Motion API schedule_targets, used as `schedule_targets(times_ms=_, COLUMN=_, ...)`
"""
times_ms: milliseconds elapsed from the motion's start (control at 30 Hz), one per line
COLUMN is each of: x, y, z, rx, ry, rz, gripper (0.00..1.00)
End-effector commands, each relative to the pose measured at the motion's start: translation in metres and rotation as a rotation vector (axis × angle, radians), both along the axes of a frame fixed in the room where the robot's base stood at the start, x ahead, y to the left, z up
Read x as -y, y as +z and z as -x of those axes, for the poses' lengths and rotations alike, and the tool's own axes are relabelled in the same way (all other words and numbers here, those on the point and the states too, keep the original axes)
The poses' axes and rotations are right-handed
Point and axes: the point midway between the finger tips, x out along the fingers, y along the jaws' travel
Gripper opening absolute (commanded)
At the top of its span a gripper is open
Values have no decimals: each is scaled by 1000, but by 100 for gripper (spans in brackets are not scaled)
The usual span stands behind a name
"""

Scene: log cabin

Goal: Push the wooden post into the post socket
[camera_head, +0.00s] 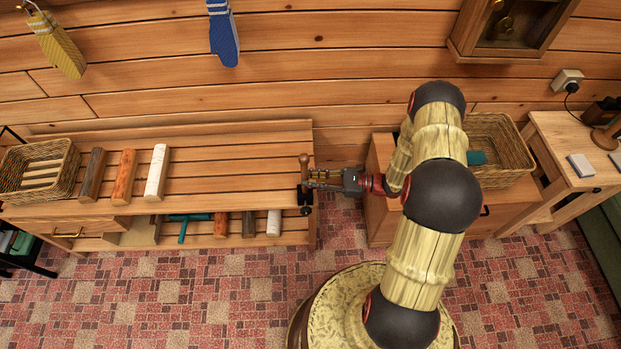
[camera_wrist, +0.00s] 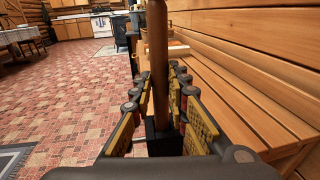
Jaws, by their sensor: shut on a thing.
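The wooden post (camera_head: 304,161) is a brown upright rod with a rounded top, at the right end of the slatted wooden bench. My gripper (camera_head: 310,180) reaches in from the right and is shut on the post. The black post socket (camera_head: 305,198) is below the fingers at the bench edge; in the wrist view the socket (camera_wrist: 162,142) shows under the post. The post's lower end meets the socket's outline, but how deep it sits I cannot tell.
The bench (camera_head: 235,170) holds dark, orange and white short logs (camera_head: 156,172) and a wicker basket (camera_head: 40,170) on the left. More logs lie on its lower shelf. A cabinet with another basket (camera_head: 500,140) stands right. The bench top between logs and post is clear.

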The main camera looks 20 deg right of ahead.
Motion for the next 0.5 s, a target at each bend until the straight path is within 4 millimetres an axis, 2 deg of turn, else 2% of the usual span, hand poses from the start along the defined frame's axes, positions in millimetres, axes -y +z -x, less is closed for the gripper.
schedule_targets(times_ms=267, x=0, y=-7, z=0, rx=0, ry=0, rz=0, gripper=0)
schedule_targets(times_ms=300, x=0, y=-6, z=0, rx=0, ry=0, rz=0, gripper=19)
schedule_targets(times_ms=500, x=0, y=-6, z=0, rx=0, ry=0, rz=0, gripper=30)
